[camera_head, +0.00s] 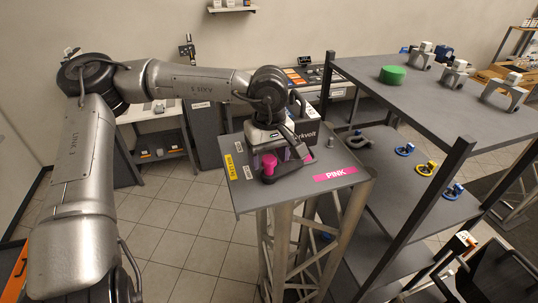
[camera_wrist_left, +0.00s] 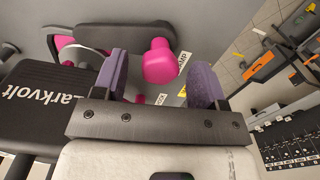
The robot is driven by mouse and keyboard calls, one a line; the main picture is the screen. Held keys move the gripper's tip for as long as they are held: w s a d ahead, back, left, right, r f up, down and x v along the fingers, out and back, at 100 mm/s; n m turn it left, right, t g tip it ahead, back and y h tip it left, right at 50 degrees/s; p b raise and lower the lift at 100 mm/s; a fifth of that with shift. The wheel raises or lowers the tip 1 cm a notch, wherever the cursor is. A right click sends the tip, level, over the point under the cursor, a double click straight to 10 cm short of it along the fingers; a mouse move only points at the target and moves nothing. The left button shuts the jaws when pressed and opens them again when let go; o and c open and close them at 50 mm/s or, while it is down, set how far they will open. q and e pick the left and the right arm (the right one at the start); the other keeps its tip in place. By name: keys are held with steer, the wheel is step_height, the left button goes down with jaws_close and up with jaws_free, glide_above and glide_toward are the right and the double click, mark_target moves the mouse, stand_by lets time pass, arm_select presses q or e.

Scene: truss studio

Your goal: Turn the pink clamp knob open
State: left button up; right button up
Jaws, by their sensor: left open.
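The pink clamp knob (camera_head: 269,166) stands on the grey top of the truss stand (camera_head: 245,201), beside a pink "PINK" label (camera_head: 335,174). My left gripper (camera_head: 270,152) is right above the knob, pointing down. In the left wrist view the knob (camera_wrist_left: 160,62) shows between the two purple-padded fingers (camera_wrist_left: 160,80), nearer the left finger. The fingers are apart, and I see a gap on both sides of the knob; touching is not evident. Other pink parts (camera_wrist_left: 66,42) show beside a dark grey arm-like piece. My right gripper is not in view.
A black "Larkvolt" box (camera_head: 305,137) stands close behind the gripper; it also shows in the left wrist view (camera_wrist_left: 45,105). Floor is clear at left.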

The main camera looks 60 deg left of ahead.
arm_select(q)
step_height(320, 180, up, 14)
steer(key=b, duration=0.2)
stand_by(0.4)
steer(key=shift+f, duration=0.15)
